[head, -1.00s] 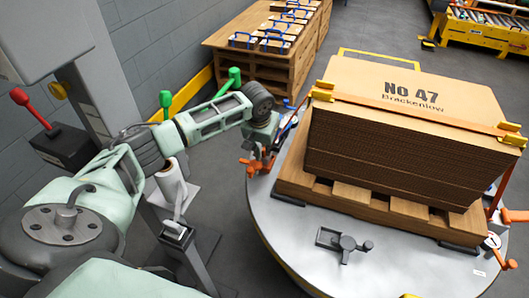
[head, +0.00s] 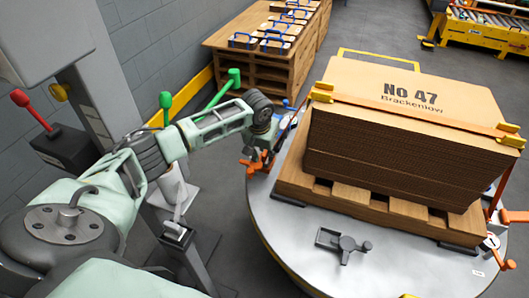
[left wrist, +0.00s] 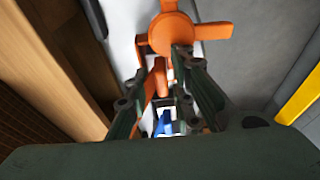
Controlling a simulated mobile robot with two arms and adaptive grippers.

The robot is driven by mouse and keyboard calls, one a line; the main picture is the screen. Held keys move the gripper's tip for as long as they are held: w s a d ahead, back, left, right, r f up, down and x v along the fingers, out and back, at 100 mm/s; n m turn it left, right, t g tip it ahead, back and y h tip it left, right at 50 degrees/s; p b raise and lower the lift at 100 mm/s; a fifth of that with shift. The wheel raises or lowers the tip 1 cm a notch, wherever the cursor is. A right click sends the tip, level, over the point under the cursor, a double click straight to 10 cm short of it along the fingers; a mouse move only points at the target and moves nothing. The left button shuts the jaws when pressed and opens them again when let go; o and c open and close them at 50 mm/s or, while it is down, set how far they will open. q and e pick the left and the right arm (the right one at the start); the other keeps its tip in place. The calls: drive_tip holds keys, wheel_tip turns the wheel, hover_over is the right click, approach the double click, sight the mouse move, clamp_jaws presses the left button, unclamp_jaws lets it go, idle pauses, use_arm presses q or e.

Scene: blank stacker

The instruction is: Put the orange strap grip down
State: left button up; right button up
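The orange strap grip (head: 254,164) is at the left edge of the round grey turntable, low beside the corner of the wooden pallet. My left gripper (head: 262,152) is directly at it in the head view. In the left wrist view the orange strap grip (left wrist: 172,33), with a round hub and short arms, lies at my green fingertips. My left gripper (left wrist: 166,62) has one finger on each side of its orange stem and looks closed on it. The exact contact is partly hidden by the fingers. My right gripper is not in view.
A strapped cardboard stack (head: 400,145) marked "No 47 Brackenlow" stands on a pallet (head: 350,199) on the turntable (head: 290,240). A grey latch-like part (head: 342,243) lies in front. Another orange grip (head: 504,261) is at the right edge.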

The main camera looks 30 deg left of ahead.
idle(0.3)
use_arm(q)
drive_tip(key=shift+r, duration=0.1)
drive_tip(key=p+v, duration=0.3)
drive_tip(key=v, duration=1)
drive_tip(key=shift+w+a, duration=0.1)
drive_tip(key=shift+w, duration=0.1)
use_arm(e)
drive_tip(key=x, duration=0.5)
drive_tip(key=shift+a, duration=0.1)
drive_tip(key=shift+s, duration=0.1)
